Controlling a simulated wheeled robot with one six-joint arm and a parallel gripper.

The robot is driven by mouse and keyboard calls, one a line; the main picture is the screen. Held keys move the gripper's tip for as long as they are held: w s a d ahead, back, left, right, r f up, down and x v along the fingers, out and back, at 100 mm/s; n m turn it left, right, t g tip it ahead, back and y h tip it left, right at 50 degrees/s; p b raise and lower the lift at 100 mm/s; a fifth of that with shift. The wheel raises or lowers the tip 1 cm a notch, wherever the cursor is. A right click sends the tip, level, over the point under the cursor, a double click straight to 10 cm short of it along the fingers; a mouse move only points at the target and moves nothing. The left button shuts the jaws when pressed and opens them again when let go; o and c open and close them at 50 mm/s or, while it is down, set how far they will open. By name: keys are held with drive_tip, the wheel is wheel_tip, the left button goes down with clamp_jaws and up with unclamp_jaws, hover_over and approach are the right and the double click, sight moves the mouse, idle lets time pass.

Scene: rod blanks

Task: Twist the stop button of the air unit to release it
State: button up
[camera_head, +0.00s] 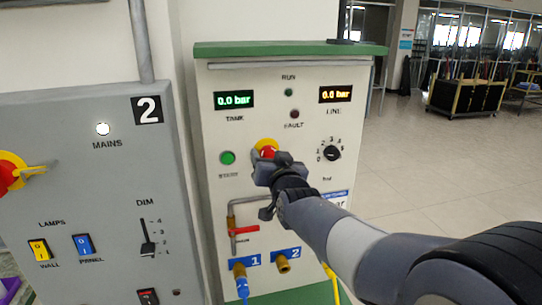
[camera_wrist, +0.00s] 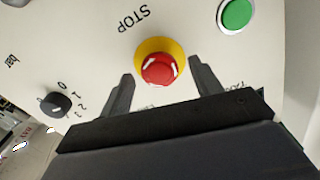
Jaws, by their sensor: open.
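The stop button is a red mushroom knob with white arrow marks on a yellow round base. In the wrist view the stop button (camera_wrist: 158,69) lies between and beyond my two fingertips, under the word STOP. In the head view the stop button (camera_head: 267,151) is partly hidden by my gripper (camera_head: 273,165). In the wrist view my gripper (camera_wrist: 163,75) is open, with one finger on each side of the button. I see no finger touching it. The air unit (camera_head: 215,130) is a pale panel with a green top; its TANK and LINE displays read 0.0 bar.
A green START button (camera_head: 228,157) is left of the stop button. A black pressure dial (camera_head: 332,153) is to the right. A pipe with a red valve handle (camera_head: 243,231) and blue-labelled ports sit below. A grey MAINS panel (camera_head: 85,190) stands at the left.

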drive_tip(key=shift+c, duration=0.4)
drive_tip(key=c, duration=0.9)
drive_tip(key=shift+f+m+b, duration=0.1)
drive_tip(key=shift+m+b, duration=0.2)
drive_tip(key=shift+b, duration=0.4)
drive_tip(key=m+b, duration=0.1)
drive_tip(key=b, duration=0.2)
drive_tip(key=shift+f+m, duration=0.1)
drive_tip(key=shift+m, duration=0.3)
drive_tip(key=m+b, duration=0.2)
drive_tip(key=m, duration=0.1)
drive_tip(key=shift+s+d+r+b, duration=0.1)
drive_tip(key=shift+r+b, duration=0.1)
drive_tip(key=shift+b, duration=0.1)
drive_tip(key=shift+r+m+b, duration=0.2)
drive_tip(key=shift+m+b, duration=0.35)
drive_tip(key=shift+m, duration=0.65)
